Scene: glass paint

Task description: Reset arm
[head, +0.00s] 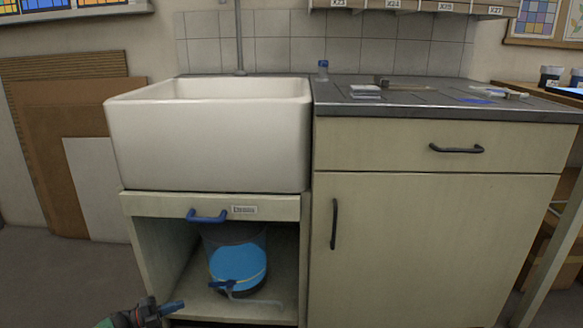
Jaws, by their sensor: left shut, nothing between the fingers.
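My left gripper (172,308) shows at the bottom left of the head view, low in front of the open cabinet under the sink. Its fingers are blue and it is shut and empty. It is apart from the cabinet and from everything in it. My right gripper is out of view. Most of my left arm is cut off by the bottom edge.
A bucket-like container with blue contents (238,264) stands inside. Boards (95,180) lean at left.

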